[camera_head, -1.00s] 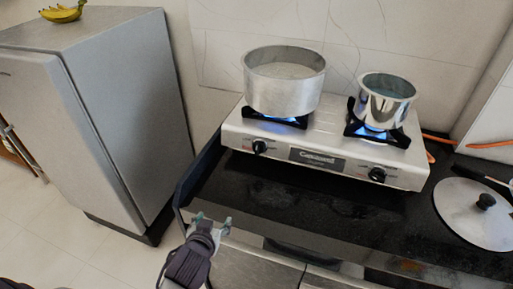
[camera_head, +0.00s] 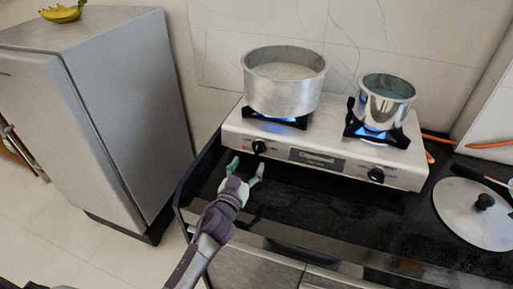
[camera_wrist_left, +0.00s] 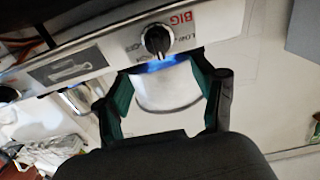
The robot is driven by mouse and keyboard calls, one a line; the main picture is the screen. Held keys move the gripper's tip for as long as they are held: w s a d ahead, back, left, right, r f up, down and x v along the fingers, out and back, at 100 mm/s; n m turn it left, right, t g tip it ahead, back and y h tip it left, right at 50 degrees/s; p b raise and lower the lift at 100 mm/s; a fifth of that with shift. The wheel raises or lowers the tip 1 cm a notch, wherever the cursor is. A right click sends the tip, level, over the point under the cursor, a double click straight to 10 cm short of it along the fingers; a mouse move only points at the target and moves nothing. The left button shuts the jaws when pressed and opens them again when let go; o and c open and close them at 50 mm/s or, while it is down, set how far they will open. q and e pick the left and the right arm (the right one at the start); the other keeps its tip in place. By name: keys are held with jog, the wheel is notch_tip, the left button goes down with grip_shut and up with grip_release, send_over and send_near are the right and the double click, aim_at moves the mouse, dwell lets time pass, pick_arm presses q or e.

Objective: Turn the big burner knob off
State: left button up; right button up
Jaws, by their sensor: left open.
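The two-burner stove (camera_head: 318,157) stands on the black counter. The big burner knob (camera_head: 259,147) is the black knob at the left of its front panel, below the large pot (camera_head: 284,82). In the left wrist view this knob (camera_wrist_left: 157,40) sits near the word BIG, just beyond the fingertips. A blue flame (camera_head: 279,119) burns under the large pot. My left gripper (camera_head: 246,168) is open and empty, in front of and slightly below the knob, apart from it. The second knob (camera_head: 376,175) is at the right of the panel. My right gripper does not show.
A small steel pot (camera_head: 386,101) sits over the lit right burner. A lid (camera_head: 478,214) lies on the counter at the right, near an orange hose (camera_head: 490,144). A grey fridge (camera_head: 95,110) with bananas (camera_head: 62,12) stands at the left. The counter before the stove is clear.

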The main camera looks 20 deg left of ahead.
aim_at(257, 149)
pick_arm(q)
jog(key=w, duration=0.8)
jog(key=shift+w+d, duration=0.15)
jog(key=shift+w, duration=0.1)
jog(key=c, duration=1.1)
jog(key=shift+c, duration=0.2)
